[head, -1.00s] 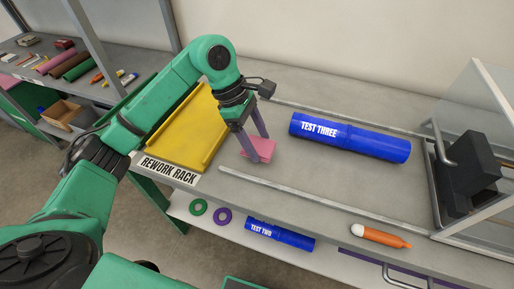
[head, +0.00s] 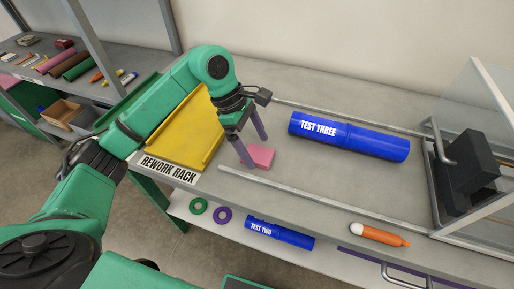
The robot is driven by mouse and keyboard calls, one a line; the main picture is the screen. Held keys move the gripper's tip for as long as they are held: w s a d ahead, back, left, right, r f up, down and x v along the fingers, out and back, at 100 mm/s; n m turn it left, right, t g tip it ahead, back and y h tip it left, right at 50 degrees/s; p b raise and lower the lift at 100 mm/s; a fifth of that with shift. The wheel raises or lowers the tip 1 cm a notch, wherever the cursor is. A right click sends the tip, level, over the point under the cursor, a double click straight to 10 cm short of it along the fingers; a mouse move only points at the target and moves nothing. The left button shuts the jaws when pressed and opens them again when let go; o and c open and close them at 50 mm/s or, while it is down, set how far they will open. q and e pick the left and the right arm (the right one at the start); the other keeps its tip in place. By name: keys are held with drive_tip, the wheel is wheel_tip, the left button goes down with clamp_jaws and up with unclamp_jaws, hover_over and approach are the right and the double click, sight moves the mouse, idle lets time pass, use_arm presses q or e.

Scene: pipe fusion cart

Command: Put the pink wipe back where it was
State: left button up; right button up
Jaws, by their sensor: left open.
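The pink wipe (head: 263,158) lies on the grey cart top, just right of the yellow rework rack and behind the near rail. It looks like a small folded block. My left gripper (head: 257,153) is above and around it, fingers pointing down and spread. One finger stands at the wipe's left side and partly covers it; the other ends just behind it. I cannot tell whether either finger touches the wipe. My right gripper is not in view.
A blue pipe marked TEST THREE (head: 348,137) lies behind and right. The yellow rework rack (head: 190,132) is at left. A near rail (head: 320,197) runs along the front. A clear guard stands at right.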

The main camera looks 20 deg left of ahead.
use_arm(q)
drive_tip(key=b+v, duration=0.1)
drive_tip(key=v, duration=0.9)
drive_tip(key=shift+r, duration=0.25)
drive_tip(key=shift+a, duration=0.15)
